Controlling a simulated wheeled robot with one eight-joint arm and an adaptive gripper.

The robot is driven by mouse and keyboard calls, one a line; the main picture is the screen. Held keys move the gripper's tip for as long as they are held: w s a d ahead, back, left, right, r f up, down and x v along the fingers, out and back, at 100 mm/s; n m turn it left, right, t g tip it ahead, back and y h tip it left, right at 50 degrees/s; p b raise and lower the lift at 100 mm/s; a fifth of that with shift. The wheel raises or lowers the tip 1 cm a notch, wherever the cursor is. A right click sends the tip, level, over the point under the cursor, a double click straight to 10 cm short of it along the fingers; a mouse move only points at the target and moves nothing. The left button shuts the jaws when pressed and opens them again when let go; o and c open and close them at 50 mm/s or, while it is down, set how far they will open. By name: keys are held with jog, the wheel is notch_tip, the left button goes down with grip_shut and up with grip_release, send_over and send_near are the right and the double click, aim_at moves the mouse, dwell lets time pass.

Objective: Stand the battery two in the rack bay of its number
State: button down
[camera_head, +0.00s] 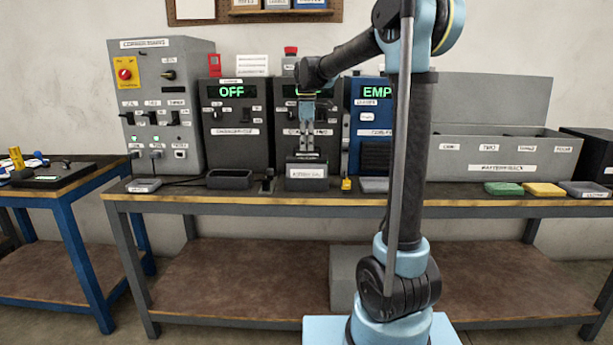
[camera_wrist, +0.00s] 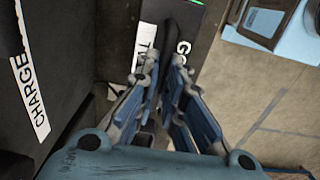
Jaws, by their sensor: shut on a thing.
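My gripper (camera_head: 307,146) points down in front of the middle charger, shut on the top of a grey block with a white label (camera_head: 307,173), which appears to be the battery. Its label is too small to read surely. The block is upright at the bench's front, and I cannot tell whether it touches the surface. In the wrist view my gripper's fingers (camera_wrist: 166,92) are close together, and what lies between them is mostly hidden. The grey rack (camera_head: 488,168) stands on the right of the bench, with number labels along its front; one reads TWO.
A charger reading OFF (camera_head: 237,137) stands left of the middle charger; a blue unit (camera_head: 366,128) is to its right. An empty dark cradle (camera_head: 229,180) lies left of the block. Green (camera_head: 503,188), yellow (camera_head: 543,189) and grey (camera_head: 584,188) pads lie before the rack.

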notch_tip(320, 180, up, 19)
dwell(3.1)
jog(key=shift+s, duration=0.15)
dwell(0.6)
